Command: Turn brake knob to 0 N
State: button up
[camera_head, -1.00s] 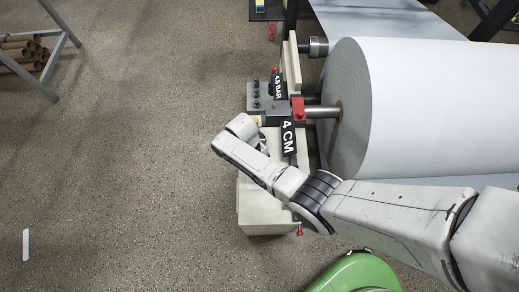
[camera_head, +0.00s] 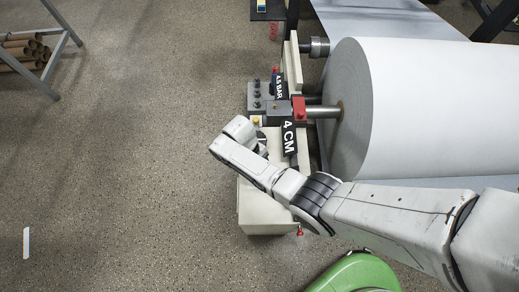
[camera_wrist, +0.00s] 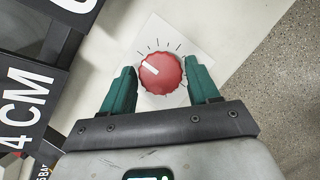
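The brake knob (camera_wrist: 161,74) is a round red dial with a white pointer line, set on a white plate with tick marks, in the wrist view. Its pointer aims to the upper left. My gripper (camera_wrist: 162,84) is open, with one green finger on each side of the knob. A small gap shows between each finger and the knob. In the head view my gripper is hidden behind my own wrist, over the pale machine cabinet (camera_head: 266,213), and the knob is hidden there too.
A black "4 CM" sign (camera_head: 288,139) stands beside my wrist, and it also shows in the wrist view (camera_wrist: 28,105). A red clamp block (camera_head: 299,108) holds the shaft of a large white paper roll (camera_head: 420,105). Open floor (camera_head: 120,160) lies to the left.

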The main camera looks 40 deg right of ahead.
jog(key=shift+o, duration=1.2)
jog(key=shift+r, duration=0.1)
jog(key=p+v, duration=0.1)
jog(key=v, duration=0.9)
jog(key=shift+w+r, duration=0.2)
jog(key=shift+r, duration=0.1)
